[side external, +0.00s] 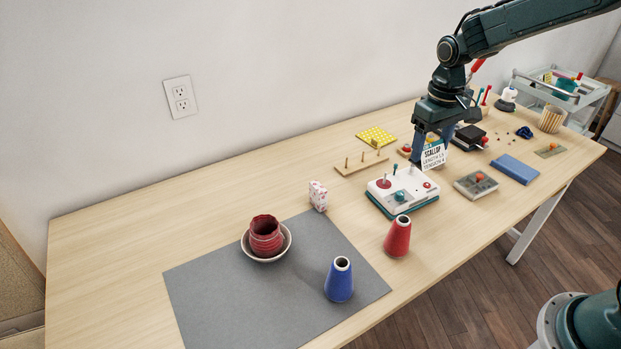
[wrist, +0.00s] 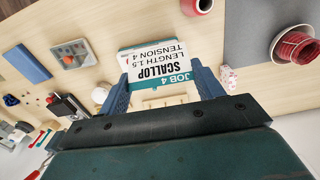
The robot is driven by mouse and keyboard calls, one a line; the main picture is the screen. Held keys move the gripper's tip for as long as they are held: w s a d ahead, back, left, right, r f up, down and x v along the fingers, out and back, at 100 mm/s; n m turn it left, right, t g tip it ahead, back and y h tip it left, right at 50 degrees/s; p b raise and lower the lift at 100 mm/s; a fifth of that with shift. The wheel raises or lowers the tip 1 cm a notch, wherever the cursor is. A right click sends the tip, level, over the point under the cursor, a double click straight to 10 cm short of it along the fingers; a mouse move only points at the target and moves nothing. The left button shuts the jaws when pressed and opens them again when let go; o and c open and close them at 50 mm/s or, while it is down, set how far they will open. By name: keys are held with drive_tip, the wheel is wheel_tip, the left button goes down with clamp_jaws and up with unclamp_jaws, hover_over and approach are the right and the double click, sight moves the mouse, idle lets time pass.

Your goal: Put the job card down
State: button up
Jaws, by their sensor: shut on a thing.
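The job card (side external: 434,156) is white with dark lettering that reads SCALLOP, with length and tension lines. In the wrist view the card (wrist: 160,66) shows upside down, with a teal JOB 4 band along its lower edge. My gripper (side external: 432,145) is shut on the card, one finger at each side, as the wrist view of the gripper (wrist: 160,76) also shows. The card is held upright, close behind the white and teal control box (side external: 402,188) in the side view. I cannot tell its exact height above the table.
A grey tray (side external: 476,184) and blue book (side external: 515,169) lie right. Red (side external: 397,238) and blue (side external: 339,280) cones stand in front. The left tabletop (side external: 130,235) is clear.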

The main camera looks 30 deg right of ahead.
drive_tip(key=w+a+f+n, duration=0.15)
drive_tip(key=w+a, duration=0.25)
drive_tip(key=a, duration=0.5)
drive_tip(key=w+a+f+n, duration=0.15)
drive_tip(key=w+a, duration=0.25)
drive_tip(key=a, duration=0.4)
drive_tip(key=w+a+f+n, duration=0.15)
drive_tip(key=w+a, duration=0.25)
drive_tip(key=a, duration=0.5)
drive_tip(key=s+a+f+n, duration=0.2)
drive_tip(key=s+a, duration=0.1)
drive_tip(key=a, duration=0.6)
drive_tip(key=s+a+f+n, duration=0.1)
drive_tip(key=s+a+f, duration=0.15)
drive_tip(key=a, duration=0.65)
drive_tip(key=s+a+f+n, duration=0.2)
drive_tip(key=s+a, duration=0.1)
drive_tip(key=a, duration=0.6)
drive_tip(key=shift+s+a+f, duration=0.1)
drive_tip(key=shift+a+f, duration=0.05)
drive_tip(key=shift+f, duration=3.95)
drive_tip(key=shift+f, duration=0.15)
drive_tip(key=o, duration=0.9)
drive_tip(key=shift+o, duration=0.2)
